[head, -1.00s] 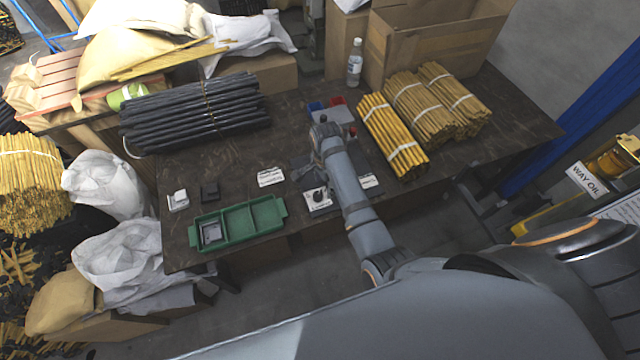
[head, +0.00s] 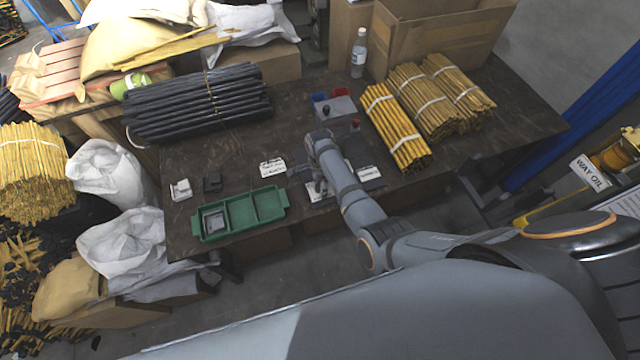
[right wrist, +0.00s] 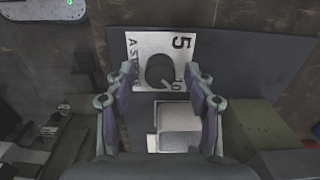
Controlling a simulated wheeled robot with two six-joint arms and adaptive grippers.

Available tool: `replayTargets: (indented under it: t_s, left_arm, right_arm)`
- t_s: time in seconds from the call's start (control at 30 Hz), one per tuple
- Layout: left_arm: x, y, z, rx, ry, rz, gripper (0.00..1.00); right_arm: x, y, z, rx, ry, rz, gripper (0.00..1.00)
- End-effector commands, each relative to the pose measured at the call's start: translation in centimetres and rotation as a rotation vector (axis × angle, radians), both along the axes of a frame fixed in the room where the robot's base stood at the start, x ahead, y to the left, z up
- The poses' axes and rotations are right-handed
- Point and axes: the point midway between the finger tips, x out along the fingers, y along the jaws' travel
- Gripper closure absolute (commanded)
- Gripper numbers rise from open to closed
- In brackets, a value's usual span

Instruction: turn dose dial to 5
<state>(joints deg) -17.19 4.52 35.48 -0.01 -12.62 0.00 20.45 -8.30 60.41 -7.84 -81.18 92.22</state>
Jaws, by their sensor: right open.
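The dose dial (right wrist: 159,70) is a dark round knob on a white plate (right wrist: 140,45) in the right wrist view. The plate bears a printed 5 at its upper right, a 10 below that and lettering down its left side. A light mark on the knob's lower right seems to point towards the 10; I cannot be sure. My right gripper (right wrist: 160,80) is open, its fingers on either side of the dial with gaps visible. In the head view, my right wrist hides most of the dial, and the dose plate (head: 316,196) shows only partly. My left gripper is out of view.
A light grey block (right wrist: 179,125) lies just below the plate in the wrist view. On the table, a green tray (head: 271,212) stands left of my arm, and yellow rod bundles (head: 397,128) lie right of it. A grey box with red and blue bins (head: 336,110) stands behind.

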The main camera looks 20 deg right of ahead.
Motion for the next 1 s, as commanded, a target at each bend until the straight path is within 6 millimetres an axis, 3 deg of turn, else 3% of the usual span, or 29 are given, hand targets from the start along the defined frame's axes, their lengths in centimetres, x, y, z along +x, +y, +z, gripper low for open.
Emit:
replayTargets:
  t_s: [0.27, 0.67, 1.0]
  left_arm:
    - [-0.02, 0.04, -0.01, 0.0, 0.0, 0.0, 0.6]
    - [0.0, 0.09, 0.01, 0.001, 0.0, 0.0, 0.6]
    - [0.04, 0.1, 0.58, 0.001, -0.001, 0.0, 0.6]
  right_arm:
    - [0.02, -0.02, -0.15, 0.0, -0.001, 0.0, 0.48]
    - [0.0, -0.03, -0.14, 0.0, 0.0, 0.0, 1.0]
    - [0.0, -0.03, 0.01, -0.001, 0.0, 0.06, 1.0]
